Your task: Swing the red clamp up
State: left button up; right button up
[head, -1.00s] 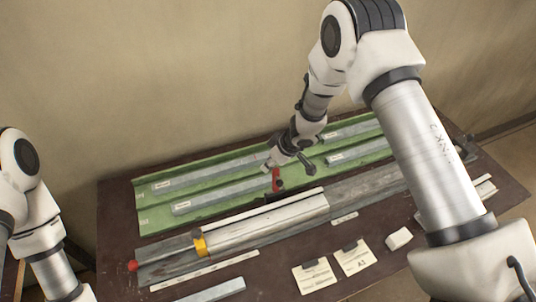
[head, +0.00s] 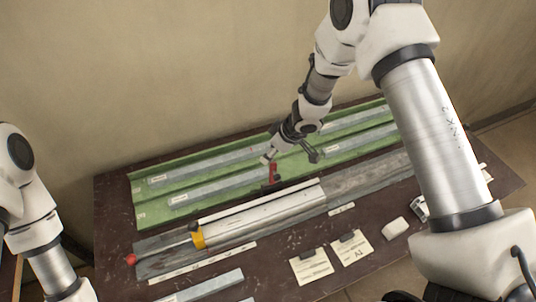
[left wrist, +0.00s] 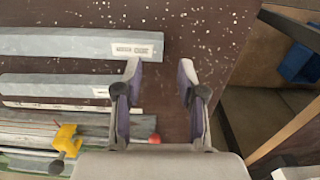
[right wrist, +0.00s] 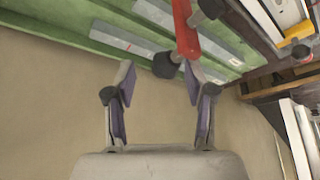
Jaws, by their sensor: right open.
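The red clamp (head: 273,172) stands at the rear edge of the profile bed, by the green trays. In the right wrist view its red arm (right wrist: 184,28) reaches in from the top, with a dark round knob (right wrist: 166,65) in front of the gap between my fingers. My right gripper (head: 267,158) is open, its fingertips close to the clamp's upper end; contact cannot be told. It also shows in the right wrist view (right wrist: 160,82). My left gripper (left wrist: 157,82) is open and empty above the table's left part; its fingers are out of the head view.
A yellow clamp (head: 198,239) sits on the silver profile (head: 265,215). A red knob (head: 131,259) is at the bed's left end. Green trays (head: 150,213) with grey bars lie behind. Labelled cards (head: 311,265) and a white block (head: 395,228) lie in front.

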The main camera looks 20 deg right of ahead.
pick_arm(q)
jog(key=shift+s+r, duration=0.1)
pick_arm(e)
jog(key=v, duration=0.9)
jog(key=shift+s, duration=0.15)
jog(key=shift+f, duration=0.1)
